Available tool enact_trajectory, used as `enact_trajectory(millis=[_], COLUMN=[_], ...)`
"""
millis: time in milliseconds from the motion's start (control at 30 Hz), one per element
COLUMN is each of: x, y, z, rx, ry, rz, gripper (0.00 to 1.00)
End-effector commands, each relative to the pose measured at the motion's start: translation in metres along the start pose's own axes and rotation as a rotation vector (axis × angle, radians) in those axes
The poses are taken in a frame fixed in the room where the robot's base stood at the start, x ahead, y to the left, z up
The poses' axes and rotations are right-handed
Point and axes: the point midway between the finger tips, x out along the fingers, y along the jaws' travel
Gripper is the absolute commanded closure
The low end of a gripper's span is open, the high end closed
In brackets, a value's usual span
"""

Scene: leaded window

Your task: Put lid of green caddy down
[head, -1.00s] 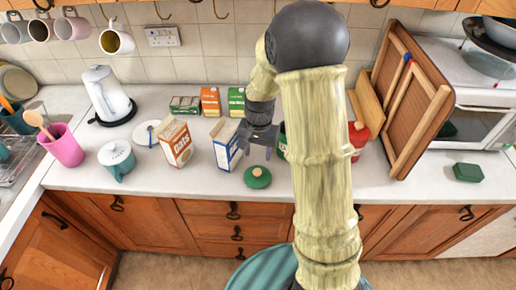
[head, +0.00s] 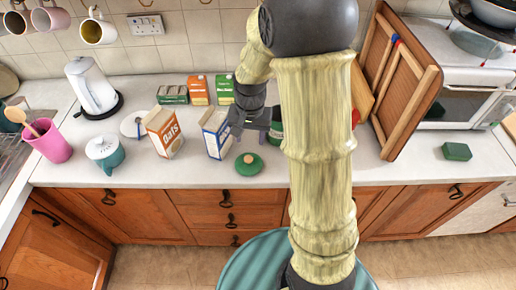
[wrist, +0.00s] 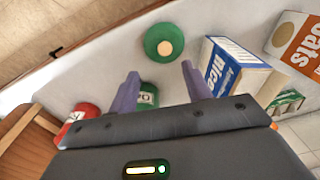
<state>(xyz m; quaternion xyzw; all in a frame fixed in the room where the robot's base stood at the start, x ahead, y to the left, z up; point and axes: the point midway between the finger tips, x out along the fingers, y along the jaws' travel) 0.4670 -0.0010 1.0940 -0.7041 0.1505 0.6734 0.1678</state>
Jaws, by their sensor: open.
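The green lid (head: 249,164), round with a pale wooden knob, lies on the counter near its front edge. It also shows in the wrist view (wrist: 153,46), beyond my fingertips. The green caddy (head: 276,131) stands behind and right of the lid, mostly hidden by my arm. In the wrist view the caddy (wrist: 148,96) shows between my fingers, partly covered by the gripper body. My gripper (head: 252,135) is open and empty above the counter, behind the lid. Its two purple fingers (wrist: 160,70) touch nothing that I can make out.
A blue-and-white rice box (head: 216,134) stands close left of my gripper, with an oats box (head: 163,133) further left. A red caddy (wrist: 82,115) stands beside the green one. Wooden boards (head: 408,85) lean at the right.

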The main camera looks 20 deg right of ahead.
Motion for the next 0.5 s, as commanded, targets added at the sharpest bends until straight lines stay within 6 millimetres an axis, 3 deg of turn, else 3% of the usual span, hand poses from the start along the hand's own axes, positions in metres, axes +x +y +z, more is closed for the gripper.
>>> enact_trajectory(millis=[300, 500], x=[-0.036, -0.04], y=[0.04, 0.051], z=[0.083, 0.106], rx=[-0.354, -0.455], ry=[0.143, 0.183], rz=[-0.028, -0.028], gripper=[0.51, 0.51])
